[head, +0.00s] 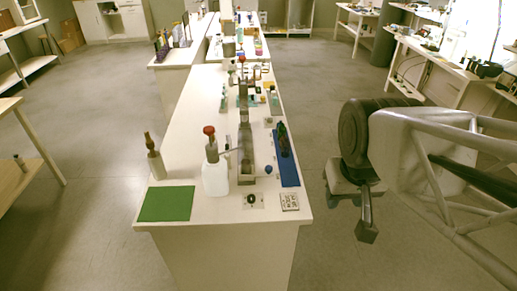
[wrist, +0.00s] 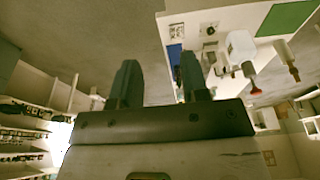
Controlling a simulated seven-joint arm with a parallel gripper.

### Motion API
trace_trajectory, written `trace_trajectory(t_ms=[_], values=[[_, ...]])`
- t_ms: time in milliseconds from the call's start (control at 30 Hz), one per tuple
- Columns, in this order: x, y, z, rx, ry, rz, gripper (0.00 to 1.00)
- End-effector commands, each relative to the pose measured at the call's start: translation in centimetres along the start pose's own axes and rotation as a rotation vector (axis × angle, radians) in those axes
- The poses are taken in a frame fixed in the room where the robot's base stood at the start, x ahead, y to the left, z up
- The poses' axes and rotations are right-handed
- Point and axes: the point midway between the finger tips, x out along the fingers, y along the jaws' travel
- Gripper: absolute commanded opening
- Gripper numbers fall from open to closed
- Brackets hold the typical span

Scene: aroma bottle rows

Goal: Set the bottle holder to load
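A grey upright metal stand (head: 246,140) rises near the front of the white bench, with a small bracket at its foot. A blue ball knob (head: 268,169) sits just right of the foot. This assembly looks like the bottle holder, but its setting cannot be read. A white bottle with a red cap (head: 215,178) stands upright just left of it; the bottle also shows in the wrist view (wrist: 241,46). My gripper (wrist: 160,82) is open and empty, its two fingers apart. In the head view it hangs right of the bench, clear of the stand.
A green mat (head: 167,203) lies at the bench's front left, with a brown-topped bottle (head: 155,160) behind it. A blue tray (head: 285,158) lies along the right edge. A black round part (head: 251,200) and a marked plate (head: 290,201) lie at the front. Several bottles stand farther back.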

Motion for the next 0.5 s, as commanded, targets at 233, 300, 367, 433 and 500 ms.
trace_trajectory(t_ms=[233, 300, 367, 433, 500], values=[[0.7, -0.3, -3.3, -0.055, -0.020, -0.003, 0.59], [1.1, -0.5, -4.6, -0.077, -0.027, -0.005, 0.59], [1.4, -0.6, -5.8, -0.098, -0.032, -0.006, 0.59], [1.9, -0.8, -7.2, -0.122, -0.038, -0.008, 0.59], [2.4, -1.0, -8.6, -0.147, -0.046, -0.009, 0.59]])
